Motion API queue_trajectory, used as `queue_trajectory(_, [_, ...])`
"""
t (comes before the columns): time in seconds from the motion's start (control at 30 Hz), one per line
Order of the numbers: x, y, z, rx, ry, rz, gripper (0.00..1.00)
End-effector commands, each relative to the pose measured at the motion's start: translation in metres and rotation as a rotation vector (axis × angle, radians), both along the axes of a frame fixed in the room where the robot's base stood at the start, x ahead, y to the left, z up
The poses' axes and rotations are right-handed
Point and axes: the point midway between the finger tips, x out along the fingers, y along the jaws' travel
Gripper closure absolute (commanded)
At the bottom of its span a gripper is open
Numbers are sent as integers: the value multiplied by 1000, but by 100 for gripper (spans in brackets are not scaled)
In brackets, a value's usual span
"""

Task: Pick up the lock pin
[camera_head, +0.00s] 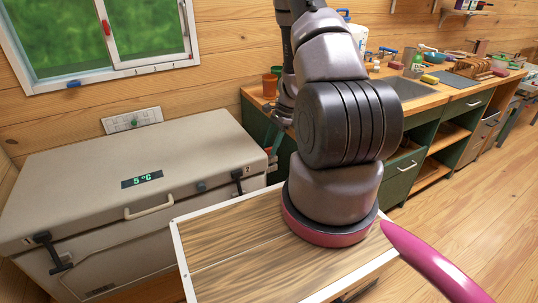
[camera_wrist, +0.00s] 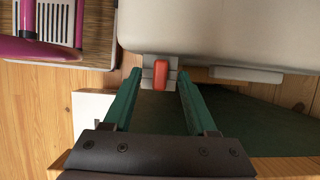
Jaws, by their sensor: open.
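In the wrist view, a small red-orange piece (camera_wrist: 160,74) sits upright in a pale grey bracket (camera_wrist: 148,73) on the side of the cooler. It looks like the lock pin, though its shape is hard to make out. My gripper (camera_wrist: 157,76) has two green fingers spread apart, their tips either side of the red piece. The fingers look empty, and I cannot tell whether they touch the bracket. In the head view my arm hides the bracket and the red piece, and most of my gripper.
The large off-white cooler (camera_head: 120,185) stands at the left, with a display, a handle and black latches. A green workbench (camera_head: 405,178) with tools and cups on top runs along the wall behind my arm. Wooden floor (camera_head: 480,215) is free at the right.

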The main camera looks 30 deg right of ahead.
Motion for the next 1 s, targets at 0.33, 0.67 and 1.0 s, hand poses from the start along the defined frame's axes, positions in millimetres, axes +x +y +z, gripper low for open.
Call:
queue_trajectory(0.33, [0, 3, -8, -1, -1, 1, 46])
queue_trajectory(0.67, [0, 3, -8, -1, -1, 1, 100])
queue_trajectory(1.0, [2, 4, 20, -2, -6, 3, 100])
